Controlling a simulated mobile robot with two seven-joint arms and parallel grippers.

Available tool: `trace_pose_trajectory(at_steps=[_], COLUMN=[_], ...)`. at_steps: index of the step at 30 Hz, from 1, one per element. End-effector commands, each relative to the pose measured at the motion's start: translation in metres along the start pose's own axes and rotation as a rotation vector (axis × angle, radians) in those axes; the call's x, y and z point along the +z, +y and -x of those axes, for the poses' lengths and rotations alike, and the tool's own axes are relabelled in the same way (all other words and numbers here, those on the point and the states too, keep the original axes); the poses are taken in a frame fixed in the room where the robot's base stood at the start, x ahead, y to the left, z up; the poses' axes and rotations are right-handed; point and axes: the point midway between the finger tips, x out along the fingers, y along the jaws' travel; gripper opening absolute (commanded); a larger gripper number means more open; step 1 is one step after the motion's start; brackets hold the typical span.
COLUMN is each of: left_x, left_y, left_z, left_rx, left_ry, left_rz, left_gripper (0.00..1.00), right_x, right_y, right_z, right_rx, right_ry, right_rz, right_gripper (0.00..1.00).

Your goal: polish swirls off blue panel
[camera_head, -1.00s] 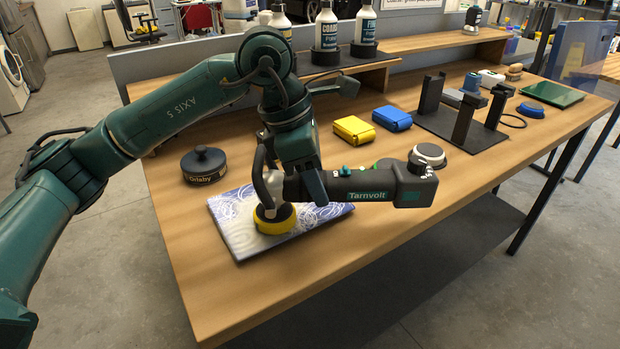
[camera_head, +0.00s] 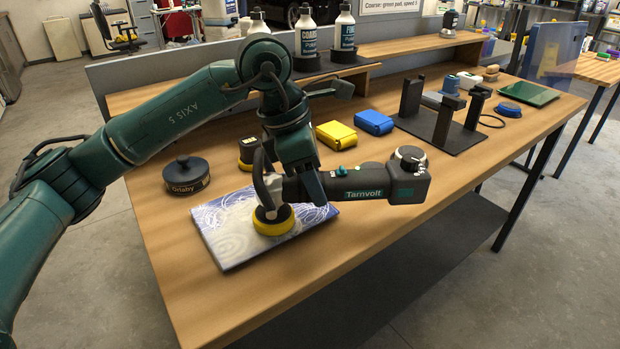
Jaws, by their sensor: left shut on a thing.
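The panel (camera_head: 232,244) lies flat near the bench's left front. It looks blue-violet with white swirl marks along its far and right parts; the near left part looks paler and smoother. My left gripper (camera_head: 314,188) is shut on the black Tarnvolt polisher (camera_head: 364,188), around its body behind the head. The polisher's yellow pad (camera_head: 273,220) sits on the panel right of its middle and appears to touch it. The polisher and gripper hide part of the panel's far edge. My right gripper is out of view.
Bottles (camera_head: 344,33) stand on the rear shelf. The wooden bench (camera_head: 300,285) is clear in front.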

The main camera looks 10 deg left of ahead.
Motion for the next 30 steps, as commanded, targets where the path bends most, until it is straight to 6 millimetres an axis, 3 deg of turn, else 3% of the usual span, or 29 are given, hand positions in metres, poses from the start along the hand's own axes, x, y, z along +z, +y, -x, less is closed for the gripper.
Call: trace_pose_trajectory(at_steps=[30], left_x=[0.028], left_y=[0.016], left_z=[-0.011], left_rx=[-0.001], left_ry=[-0.003], left_rz=[-0.002], left_gripper=[0.00], right_x=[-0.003], right_y=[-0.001], right_z=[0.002], right_rx=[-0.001], right_ry=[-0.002], right_rz=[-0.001], right_gripper=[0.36])
